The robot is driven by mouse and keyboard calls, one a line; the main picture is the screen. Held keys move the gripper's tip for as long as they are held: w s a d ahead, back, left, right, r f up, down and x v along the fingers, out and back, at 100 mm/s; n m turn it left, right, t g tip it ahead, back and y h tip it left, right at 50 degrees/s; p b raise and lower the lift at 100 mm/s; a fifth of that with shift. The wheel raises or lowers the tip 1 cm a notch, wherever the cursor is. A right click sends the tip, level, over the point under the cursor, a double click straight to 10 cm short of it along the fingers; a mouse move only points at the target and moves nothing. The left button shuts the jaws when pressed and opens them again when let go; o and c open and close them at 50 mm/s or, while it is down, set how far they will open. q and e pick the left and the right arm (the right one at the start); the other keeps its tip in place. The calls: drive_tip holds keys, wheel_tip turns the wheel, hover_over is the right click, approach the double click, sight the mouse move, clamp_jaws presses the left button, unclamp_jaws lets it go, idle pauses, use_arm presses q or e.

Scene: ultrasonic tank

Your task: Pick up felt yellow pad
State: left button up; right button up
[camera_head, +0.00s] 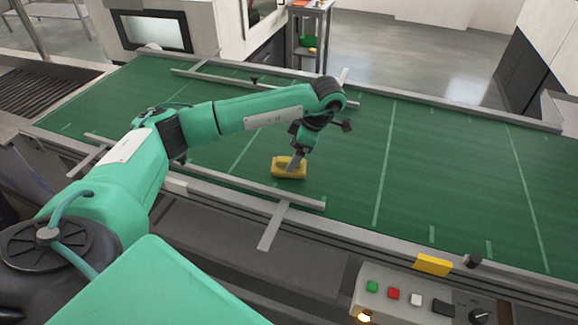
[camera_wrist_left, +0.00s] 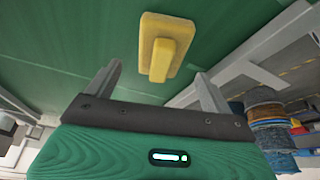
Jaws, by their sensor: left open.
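The yellow felt pad (camera_head: 283,170) lies on the green conveyor belt (camera_head: 430,150), near the belt's front guide rail. It has a raised yellow grip on top. My left gripper (camera_head: 296,160) points down right at the pad in the head view and hides part of it. In the left wrist view the pad (camera_wrist_left: 175,30) lies beyond the two spread fingers (camera_wrist_left: 160,90), roughly between their lines, with nothing held between them. I cannot tell the exact gap between fingertips and pad. My right gripper is not in view.
A metal guide rail (camera_head: 250,188) runs along the belt's front, with another rail (camera_head: 220,79) at the back. The belt right of the pad is clear.

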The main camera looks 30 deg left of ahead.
sight(279, 164)
use_arm(q)
drive_tip(key=shift+p+x, duration=0.65)
drive_tip(key=shift+x, duration=1.7)
drive_tip(key=c, duration=1.1)
drive_tip(key=shift+d, duration=0.1)
